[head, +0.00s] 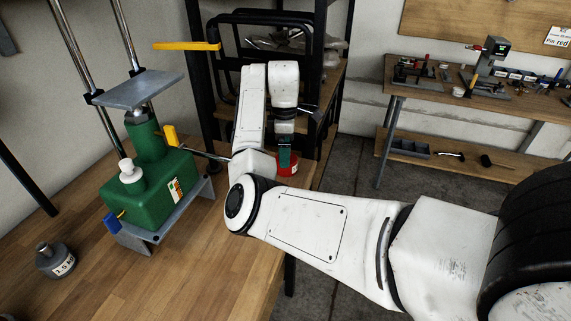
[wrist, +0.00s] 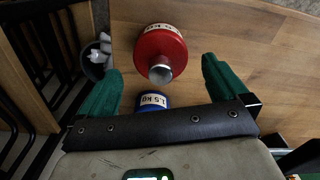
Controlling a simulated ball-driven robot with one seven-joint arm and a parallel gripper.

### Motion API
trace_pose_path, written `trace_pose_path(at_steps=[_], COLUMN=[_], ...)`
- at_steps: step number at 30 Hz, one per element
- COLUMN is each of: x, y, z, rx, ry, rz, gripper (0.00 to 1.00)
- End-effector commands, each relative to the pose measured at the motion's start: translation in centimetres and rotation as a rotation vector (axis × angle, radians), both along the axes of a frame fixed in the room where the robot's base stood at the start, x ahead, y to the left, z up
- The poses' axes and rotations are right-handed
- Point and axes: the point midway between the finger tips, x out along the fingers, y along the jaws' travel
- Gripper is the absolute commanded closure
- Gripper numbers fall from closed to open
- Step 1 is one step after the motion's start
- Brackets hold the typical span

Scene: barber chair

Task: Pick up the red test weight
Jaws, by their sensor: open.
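The red test weight (wrist: 155,52) stands on the wooden bench top in the wrist view. It is a red cylinder with a pale label and a metal knob, just beyond and between the fingertips. In the head view the red weight (head: 290,168) shows partly behind my gripper, near the bench's far right edge. My gripper (wrist: 161,66) is open and empty, with one green finger on each side. In the head view my gripper (head: 285,155) points down over the weight. I cannot tell the height gap.
A blue weight (wrist: 152,100) stands close to the red one, nearer the palm and partly hidden by it. A bin (wrist: 96,68) with pale scraps is left of the bench edge. A green press (head: 150,195) and a grey weight (head: 57,262) stand on the bench's left.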

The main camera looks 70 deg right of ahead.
Motion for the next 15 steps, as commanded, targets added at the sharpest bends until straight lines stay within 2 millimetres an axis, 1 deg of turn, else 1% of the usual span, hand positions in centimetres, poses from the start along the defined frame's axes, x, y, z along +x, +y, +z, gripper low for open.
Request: trace_pose_path(at_steps=[3,7,11,15], x=[-0.3,-0.5,-0.4,-0.4], y=[0.1,0.0,0.0,0.0], z=[-1.7,-3.5,-4.4,-4.5], rx=[0.004,0.003,0.002,0.001], ry=[0.003,0.001,0.001,0.000], rz=[0.001,0.001,0.001,0.000], gripper=[0.00,0.00,0.00,0.00])
